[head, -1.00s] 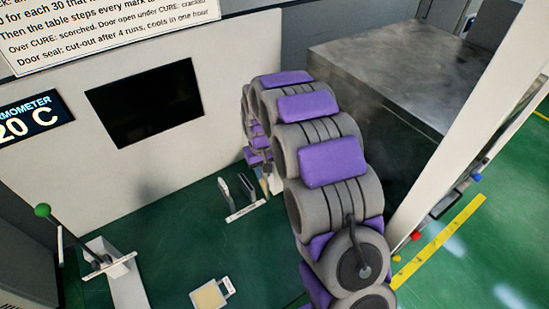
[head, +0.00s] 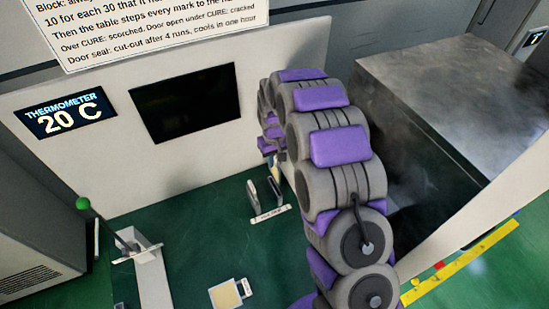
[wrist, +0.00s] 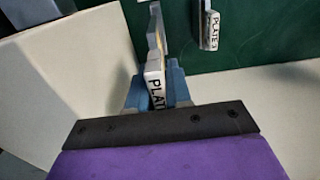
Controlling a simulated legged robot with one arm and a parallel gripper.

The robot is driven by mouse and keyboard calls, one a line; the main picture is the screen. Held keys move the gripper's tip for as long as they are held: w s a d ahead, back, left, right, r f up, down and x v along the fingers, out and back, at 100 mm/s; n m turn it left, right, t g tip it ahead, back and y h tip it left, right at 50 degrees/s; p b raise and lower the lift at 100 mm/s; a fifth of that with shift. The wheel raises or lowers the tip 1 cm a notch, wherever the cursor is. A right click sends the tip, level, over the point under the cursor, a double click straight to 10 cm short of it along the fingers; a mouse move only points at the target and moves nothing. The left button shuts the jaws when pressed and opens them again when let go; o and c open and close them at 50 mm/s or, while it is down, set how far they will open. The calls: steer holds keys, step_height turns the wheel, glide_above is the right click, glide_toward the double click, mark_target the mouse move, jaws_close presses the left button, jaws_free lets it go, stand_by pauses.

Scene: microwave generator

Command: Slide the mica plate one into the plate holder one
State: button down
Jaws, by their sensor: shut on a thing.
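My gripper (wrist: 155,92) is shut on a plate with a white end tab (wrist: 155,75). The tab reads "PLAT"; its number is hidden. In the head view my gripper (head: 270,150) is small and partly hidden by my arm, and the held plate cannot be made out clearly. A holder with two upright grey pieces and a white label strip (head: 270,214) stands on the green surface, just below and in front of my gripper. The label is too small to read. The gripper seems apart from it.
A tan plate with a white tab (head: 228,294) lies nearer on the green surface. A tab reading "PLATE 3" (wrist: 211,30) shows in the wrist view. A green-knobbed lever (head: 84,204) stands left. A large metal box (head: 450,85) is right. A pale panel (head: 75,165) stands behind.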

mark_target(274, 175)
steer(key=shift+f+b, duration=0.55)
steer(key=shift+f, duration=2.2)
step_height(274, 175, down, 8)
steer(key=b, duration=0.2)
stand_by(3.1)
steer(key=c, duration=1)
jaws_free()
steer(key=shift+d+f, duration=0.1)
steer(key=shift+o, duration=0.2)
